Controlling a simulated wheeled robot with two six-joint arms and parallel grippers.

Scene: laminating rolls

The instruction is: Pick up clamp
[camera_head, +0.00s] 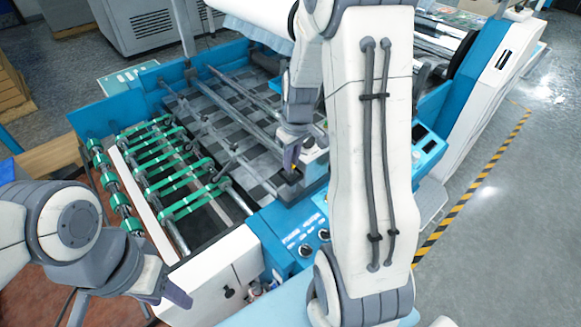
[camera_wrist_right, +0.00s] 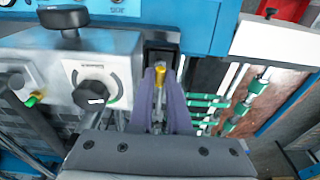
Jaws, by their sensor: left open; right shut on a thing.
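The clamp shows as a small yellow-ended piece (camera_wrist_right: 160,77) between the purple-grey fingers of my right gripper (camera_wrist_right: 161,95) in the right wrist view. The fingers are shut on it, and they hide most of it. In the head view my right gripper (camera_head: 294,150) points down at the near right part of the machine bed, with a small yellow spot at its tips. I cannot tell whether the clamp is clear of the machine. My left gripper (camera_head: 128,298) is open and empty at the lower left, in front of the machine.
The laminating machine has a blue frame (camera_head: 105,118), green-ringed rollers (camera_head: 160,168) and metal rods over a checkered bed. A grey block with a black knob (camera_wrist_right: 94,90) is close beside my right gripper. My right arm covers much of the head view's centre. Open floor lies at right.

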